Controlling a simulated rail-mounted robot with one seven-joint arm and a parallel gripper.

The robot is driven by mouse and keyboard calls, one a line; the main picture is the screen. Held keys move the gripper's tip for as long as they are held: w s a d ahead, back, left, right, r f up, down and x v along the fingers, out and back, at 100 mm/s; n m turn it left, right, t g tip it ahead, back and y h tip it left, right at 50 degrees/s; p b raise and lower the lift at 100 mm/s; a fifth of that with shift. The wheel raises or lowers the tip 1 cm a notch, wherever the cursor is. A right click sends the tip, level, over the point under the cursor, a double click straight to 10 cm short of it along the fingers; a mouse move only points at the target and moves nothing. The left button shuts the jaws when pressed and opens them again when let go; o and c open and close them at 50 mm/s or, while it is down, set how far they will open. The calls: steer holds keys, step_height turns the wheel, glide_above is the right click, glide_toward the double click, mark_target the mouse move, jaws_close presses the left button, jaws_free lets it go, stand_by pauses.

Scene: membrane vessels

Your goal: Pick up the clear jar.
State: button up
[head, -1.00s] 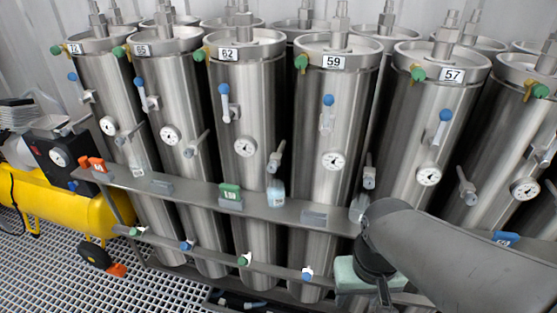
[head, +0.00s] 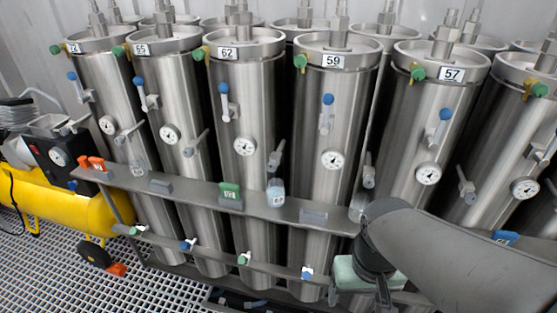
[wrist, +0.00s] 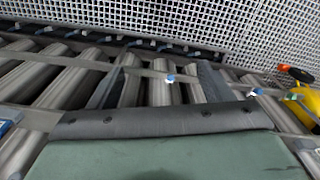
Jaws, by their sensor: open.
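A small clear jar (head: 275,191) with a pale lid stands on the grey shelf (head: 262,208) in front of the steel vessels, between vessels 62 and 59. Another translucent shape (head: 356,208) sits further right on the shelf, partly behind my arm; I cannot tell what it is. I cannot make out the jar in the wrist view.
A green block (head: 230,192), orange pieces (head: 92,163) and a blue block (head: 505,238) are on the shelf. Valve handles and gauges stick out from the vessels above it. A lower rail (head: 215,255) carries small valves. A yellow compressor (head: 95,212) stands left on the grid floor.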

mark_target(279, 193)
steer(key=w+a+f+m+t+y+b, duration=0.2)
steer(key=w+a+f+m+y+b, duration=0.25)
steer(key=w+a+m+y, duration=0.55)
steer(key=w+d+f+m+t+h+b, duration=0.15)
steer(key=w+m+t, duration=0.25)
steer(key=w+m, duration=0.55)
steer(key=w+d+m+t+y+b, duration=0.1)
steer(key=w+m+t+b, duration=0.25)
steer(key=w+m, duration=0.6)
steer(key=shift+n+h, duration=0.35)
steer(key=shift+n, duration=0.05)
steer(key=x, duration=1.1)
steer(key=shift+w+r, duration=0.1)
steer(key=shift+w, duration=0.05)
steer(key=shift+w+d+p+x, duration=0.1)
steer(key=shift+p+x, duration=0.05)
steer(key=shift+x, duration=1.3)
steer(key=shift+w+d+p+x, duration=0.1)
steer(key=shift+p+x, duration=0.05)
steer(key=shift+x, duration=1.25)
steer(key=c, duration=1.2)
